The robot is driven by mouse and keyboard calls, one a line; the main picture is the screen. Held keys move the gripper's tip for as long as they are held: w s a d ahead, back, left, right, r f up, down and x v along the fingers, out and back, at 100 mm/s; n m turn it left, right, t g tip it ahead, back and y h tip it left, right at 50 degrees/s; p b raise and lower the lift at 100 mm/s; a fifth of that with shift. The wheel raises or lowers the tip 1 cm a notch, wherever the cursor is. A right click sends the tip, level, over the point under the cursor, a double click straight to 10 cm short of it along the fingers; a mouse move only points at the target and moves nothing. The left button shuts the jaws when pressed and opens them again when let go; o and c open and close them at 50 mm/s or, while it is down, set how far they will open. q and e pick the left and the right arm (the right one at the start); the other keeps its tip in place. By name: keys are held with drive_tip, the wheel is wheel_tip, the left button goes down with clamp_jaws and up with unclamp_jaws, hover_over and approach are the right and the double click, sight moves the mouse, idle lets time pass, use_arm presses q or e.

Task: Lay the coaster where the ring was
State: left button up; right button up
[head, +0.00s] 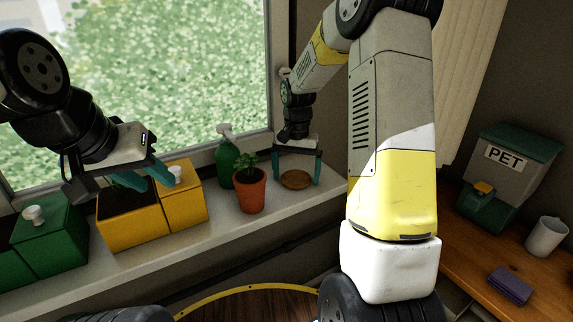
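A round brown disc, which looks like the coaster (296,180), lies flat on the pale window sill (225,226), right of a potted plant. My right gripper (297,177) is above it, pointing down. Its teal fingers are wide apart, one on each side of the coaster, with a small gap showing on both sides. My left gripper (116,185) is at the left, over the yellow planter boxes, with its teal fingers apart and nothing seen between them. I cannot make out a ring or any mark of one.
The potted plant (250,192) and a green spray bottle (227,160) stand close left of my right gripper. Yellow boxes (135,222) and green boxes (50,237) fill the sill's left. A wooden counter at right holds a PET bin (507,172), white cup (546,236) and purple block (510,286).

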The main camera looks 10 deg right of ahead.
sight(296, 178)
wheel_tip(296, 178, up, 12)
drive_tip(key=s+a+r+n+t+y, duration=0.1)
drive_tip(key=s+r+n+t, duration=0.1)
drive_tip(key=s, duration=1)
drive_tip(key=s+a+r+n+t+y, duration=0.1)
drive_tip(key=s+r+n+t, duration=0.2)
drive_tip(key=s, duration=0.9)
wheel_tip(296, 178, up, 2)
drive_tip(key=shift+s+n+t, duration=0.15)
drive_tip(key=shift+n+t, duration=0.15)
drive_tip(key=shift+t, duration=0.3)
